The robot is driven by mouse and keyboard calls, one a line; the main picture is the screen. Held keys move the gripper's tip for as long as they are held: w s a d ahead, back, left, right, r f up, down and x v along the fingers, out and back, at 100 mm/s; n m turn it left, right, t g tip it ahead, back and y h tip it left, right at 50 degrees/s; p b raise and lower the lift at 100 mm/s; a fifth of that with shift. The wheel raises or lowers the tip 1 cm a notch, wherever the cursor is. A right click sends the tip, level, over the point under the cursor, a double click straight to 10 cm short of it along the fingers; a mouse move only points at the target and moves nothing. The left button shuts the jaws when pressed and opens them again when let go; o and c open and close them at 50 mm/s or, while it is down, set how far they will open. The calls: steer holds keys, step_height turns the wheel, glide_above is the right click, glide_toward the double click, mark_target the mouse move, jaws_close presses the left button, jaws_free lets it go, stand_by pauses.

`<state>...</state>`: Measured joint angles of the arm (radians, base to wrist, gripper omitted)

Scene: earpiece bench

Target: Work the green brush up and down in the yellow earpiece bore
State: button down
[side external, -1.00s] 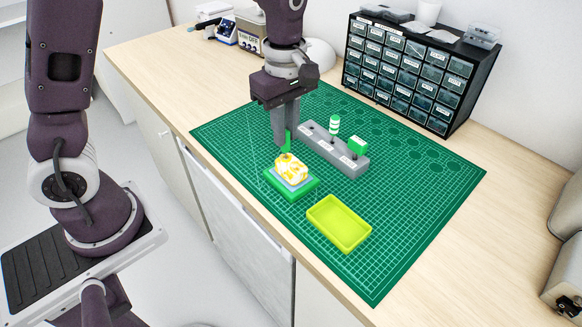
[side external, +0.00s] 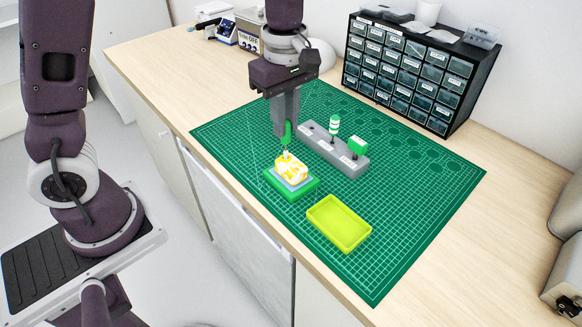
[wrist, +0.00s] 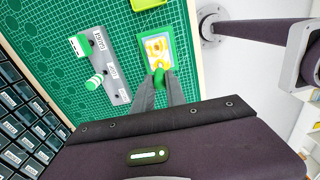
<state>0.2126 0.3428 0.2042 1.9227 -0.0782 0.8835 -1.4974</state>
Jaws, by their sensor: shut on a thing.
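My gripper (side external: 286,134) is shut on the green brush (side external: 288,137). It holds the brush upright by its handle, just above the yellow earpiece (side external: 291,169). The earpiece is a yellow and white block on a blue pad on a green base (side external: 301,192). In the wrist view, the gripper (wrist: 160,82) and the green brush handle (wrist: 159,74) are at the near edge of the earpiece (wrist: 157,49). The brush's lower end is at the top of the earpiece; I cannot tell whether it is inside the bore.
A grey labelled rack (side external: 349,166) behind the earpiece holds a green-and-white striped tool (side external: 334,125) and a green block-headed tool (side external: 357,146). An empty yellow-green tray (side external: 339,223) lies in front, to the right. The right side of the green mat (side external: 422,190) is clear.

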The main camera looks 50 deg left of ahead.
steer(key=shift+r, duration=3.05)
